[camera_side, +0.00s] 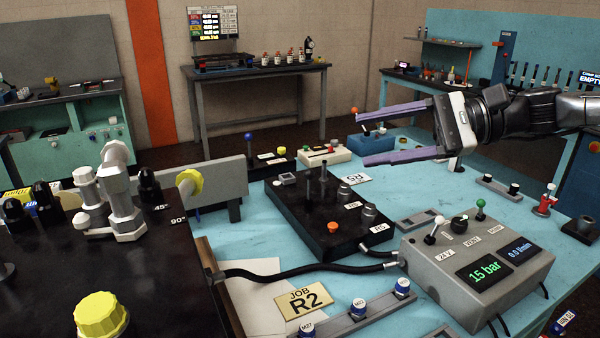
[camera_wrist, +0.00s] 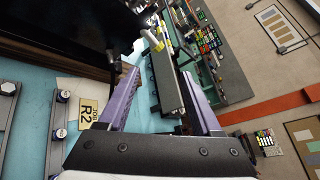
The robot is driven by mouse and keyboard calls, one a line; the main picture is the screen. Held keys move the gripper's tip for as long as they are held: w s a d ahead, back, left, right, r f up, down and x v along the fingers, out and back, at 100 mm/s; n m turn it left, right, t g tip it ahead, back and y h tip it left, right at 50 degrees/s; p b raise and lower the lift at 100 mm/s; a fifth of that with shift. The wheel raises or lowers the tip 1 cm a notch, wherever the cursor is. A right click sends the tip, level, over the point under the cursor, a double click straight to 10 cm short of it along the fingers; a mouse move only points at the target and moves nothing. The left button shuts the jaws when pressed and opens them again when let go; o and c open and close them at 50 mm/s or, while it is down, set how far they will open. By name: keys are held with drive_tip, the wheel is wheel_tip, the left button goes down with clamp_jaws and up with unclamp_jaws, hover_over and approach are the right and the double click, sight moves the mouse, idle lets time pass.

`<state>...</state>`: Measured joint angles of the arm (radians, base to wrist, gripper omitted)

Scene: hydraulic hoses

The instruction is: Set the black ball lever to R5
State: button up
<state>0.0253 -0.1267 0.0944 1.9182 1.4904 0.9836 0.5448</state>
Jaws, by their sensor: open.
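My gripper (camera_side: 364,137) is open and empty, high above the back right of the blue table. Its purple fingers also show in the wrist view (camera_wrist: 160,74), spread apart. A black-topped control (camera_side: 459,222) stands on the grey console (camera_side: 450,290), between a white-handled one (camera_side: 432,238) and a green-balled one (camera_side: 480,206). I cannot tell whether it is the black ball lever. A yellow card (camera_side: 303,300) reads JOB R2.
A black panel (camera_side: 100,270) with grey fittings fills the left front. A blue-balled lever (camera_side: 249,138) and a cream box (camera_side: 323,155) stand at the back.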

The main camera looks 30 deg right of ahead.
drive_tip(key=w+d+m+t+y, duration=0.1)
drive_tip(key=w+m+t, duration=0.3)
drive_tip(key=w, duration=0.6)
drive_tip(key=m+t+h, duration=0.2)
drive_tip(key=m+t, duration=0.1)
drive_tip(key=m, duration=0.7)
hover_over(309, 185)
drive_tip(key=s+d, duration=0.1)
drive_tip(key=s, duration=0.5)
wheel_tip(309, 185, down, 11)
drive_tip(key=w+f, duration=0.1)
drive_tip(key=f, duration=0.2)
drive_tip(key=w+d+f+m+h, duration=0.1)
drive_tip(key=f, duration=0.3)
drive_tip(key=w+f+m, duration=0.1)
drive_tip(key=f, duration=0.3)
drive_tip(key=shift+d+f+h, duration=0.2)
drive_tip(key=shift+d+h, duration=0.1)
drive_tip(key=shift+h, duration=0.1)
drive_tip(key=shift+w+a+f, duration=0.1)
drive_tip(key=shift+f, duration=0.15)
drive_tip(key=shift+x, duration=3.5)
clamp_jaws()
